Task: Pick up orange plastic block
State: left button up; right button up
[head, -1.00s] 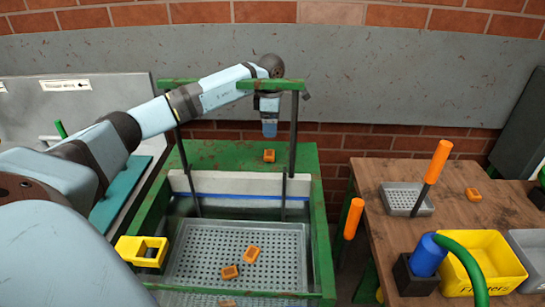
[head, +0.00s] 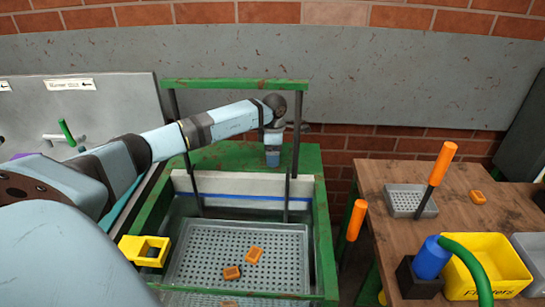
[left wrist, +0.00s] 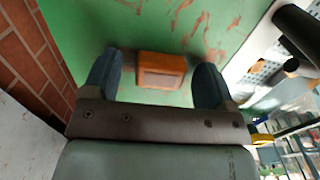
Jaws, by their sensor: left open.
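My left gripper (head: 272,160) is low over the green top at the far end of the belt frame, pointing down. In the left wrist view an orange plastic block (left wrist: 162,70) lies on the green surface between the two dark open fingers, with a gap on each side. In the head view this block is hidden by the gripper. Two more orange blocks (head: 254,255) (head: 232,273) lie in the perforated grey tray (head: 200,245), and another (head: 478,197) is on the wooden table. My right gripper does not show.
A green frame with a crossbar (head: 235,84) and dark posts stands around my left arm. A yellow bracket (head: 144,250) is at the tray's left. The wooden table (head: 380,185) at right holds a small grey tray (head: 405,198) and a yellow bin (head: 487,262).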

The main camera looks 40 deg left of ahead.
pick_arm(q)
jog(key=c, duration=1)
jog(key=shift+r, duration=0.15)
